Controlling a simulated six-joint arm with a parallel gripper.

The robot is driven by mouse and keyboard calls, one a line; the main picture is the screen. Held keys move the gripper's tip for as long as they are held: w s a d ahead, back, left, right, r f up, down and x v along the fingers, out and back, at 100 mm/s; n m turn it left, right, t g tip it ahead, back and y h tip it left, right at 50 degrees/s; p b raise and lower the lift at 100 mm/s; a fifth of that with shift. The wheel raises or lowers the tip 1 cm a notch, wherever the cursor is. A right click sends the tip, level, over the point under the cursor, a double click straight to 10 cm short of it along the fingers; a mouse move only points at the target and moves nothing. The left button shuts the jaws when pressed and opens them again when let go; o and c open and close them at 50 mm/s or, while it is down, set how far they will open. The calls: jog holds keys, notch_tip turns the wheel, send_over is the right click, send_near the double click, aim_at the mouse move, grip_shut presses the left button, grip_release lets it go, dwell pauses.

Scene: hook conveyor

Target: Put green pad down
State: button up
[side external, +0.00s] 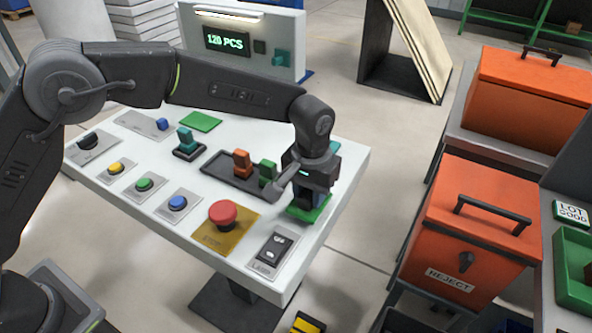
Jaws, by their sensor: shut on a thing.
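My gripper (307,205) is at the right part of the white table, pointing down. It is shut on a green pad (322,211), a thin flat square whose edges show around the fingertips. The pad is at or just above the tabletop; I cannot tell whether it touches. The fingers hide its middle. A second flat green square (201,121) lies at the back of the table.
The white table (345,165) carries a red mushroom button (223,213), a rocker switch (272,248) and several small coloured buttons. A dark tray (215,165) with orange (242,163) and green (267,171) blocks is left of my gripper. An orange reject bin (470,225) stands right.

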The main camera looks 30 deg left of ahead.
aim_at(310, 191)
jog(key=shift+f, duration=0.75)
jog(key=shift+f, duration=0.25)
jog(key=o, duration=1)
jog(key=shift+c, duration=0.2)
notch_tip(310, 191, up, 14)
jog(key=shift+s+d, duration=0.1)
